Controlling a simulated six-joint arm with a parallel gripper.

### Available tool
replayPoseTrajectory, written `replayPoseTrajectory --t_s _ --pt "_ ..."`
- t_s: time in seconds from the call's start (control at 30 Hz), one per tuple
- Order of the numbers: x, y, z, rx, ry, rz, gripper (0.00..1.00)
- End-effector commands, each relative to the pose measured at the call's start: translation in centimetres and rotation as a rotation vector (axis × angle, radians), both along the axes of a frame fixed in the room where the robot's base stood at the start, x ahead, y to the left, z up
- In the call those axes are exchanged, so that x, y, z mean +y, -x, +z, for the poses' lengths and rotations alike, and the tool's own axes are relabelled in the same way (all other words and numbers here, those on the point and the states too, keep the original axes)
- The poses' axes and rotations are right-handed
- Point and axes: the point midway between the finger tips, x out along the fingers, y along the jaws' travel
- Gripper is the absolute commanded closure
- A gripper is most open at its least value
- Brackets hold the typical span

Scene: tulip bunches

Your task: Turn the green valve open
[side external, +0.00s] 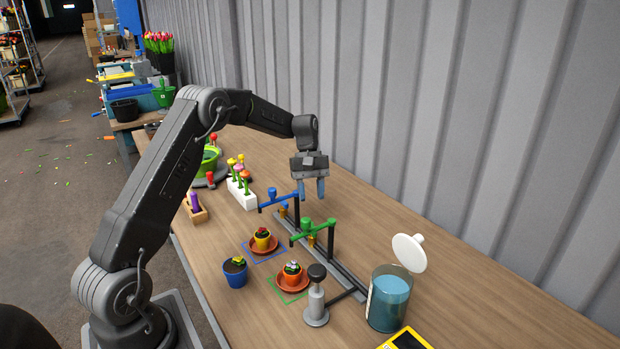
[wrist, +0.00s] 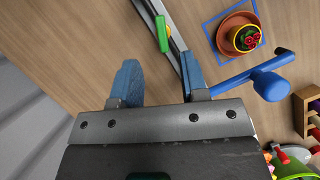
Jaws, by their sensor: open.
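The green valve (side external: 318,229) is a green bar handle with an upright knob, on a grey rail standing on the wooden bench in the side view. In the wrist view only a small green part (wrist: 162,34) shows, up beyond the fingertips. My gripper (side external: 311,190) is open and empty, with its blue fingers pointing down, above and behind the valves and apart from the green handle. In the wrist view nothing sits between the fingers (wrist: 158,68) except bench top. A similar blue valve (side external: 276,200) stands on the same rail, left of the green one.
A yellow pot (side external: 262,241) and an orange pot (side external: 292,273) stand on saucers in front of the rail. A blue pot (side external: 235,272) is nearby. A black-topped grey post (side external: 316,300) and a blue-filled container (side external: 389,301) stand to the right. The corrugated wall (side external: 450,120) rises behind.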

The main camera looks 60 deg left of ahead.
Motion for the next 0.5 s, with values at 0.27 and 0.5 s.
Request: replayPoseTrajectory --t_s 0.27,0.5 --pt "1.4 -0.6 3.5 0.000 -0.001 0.000 0.60" --pt "1.6 -0.6 4.1 0.000 0.000 0.000 0.60"
